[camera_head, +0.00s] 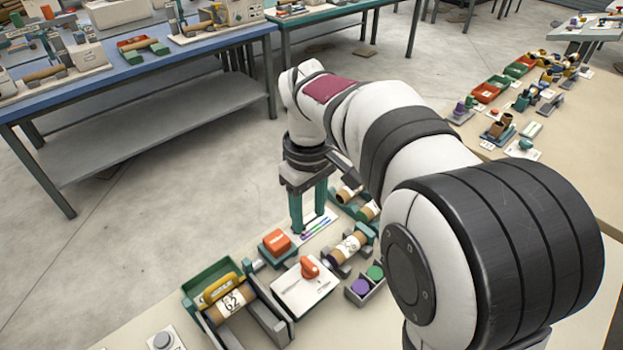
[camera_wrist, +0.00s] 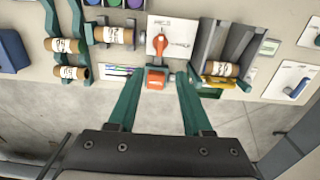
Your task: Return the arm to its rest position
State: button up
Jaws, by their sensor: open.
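My gripper (camera_head: 308,212) hangs from my arm over the far edge of the beige bench, its two green fingers pointing down. In the wrist view the gripper (camera_wrist: 158,76) is open, its fingers wide apart with nothing held between them. An orange block (camera_head: 276,241) is on the winder beside the fingers in the head view; in the wrist view the orange block (camera_wrist: 155,79) appears between the fingertips, below them. A red-orange lever (camera_head: 310,267) stands on a white panel. A cardboard tube (camera_head: 232,302) marked 62 lies in the winder's cradle.
Another tube (camera_head: 347,246) rests on a green-grey holder, with more tubes behind it. A grey holder (camera_head: 364,290) carries purple and green round pieces. A blue-topped bench (camera_head: 130,75) stands across the floor. The grey floor (camera_head: 170,220) between benches is clear.

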jog(key=s+d+f+m+y, duration=0.1)
jog(key=s+d+m, duration=0.3)
jog(key=s+m, duration=0.3)
jog(key=s+d+f+m, duration=0.1)
jog(key=s+d+m, duration=0.4)
jog(key=s, duration=1.2)
jog(key=m, duration=0.2)
jog(key=shift+s+f+m+y, duration=0.15)
jog(key=shift+f+m+y, duration=0.05)
jog(key=shift+m+y, duration=0.2)
jog(key=shift+d, duration=0.1)
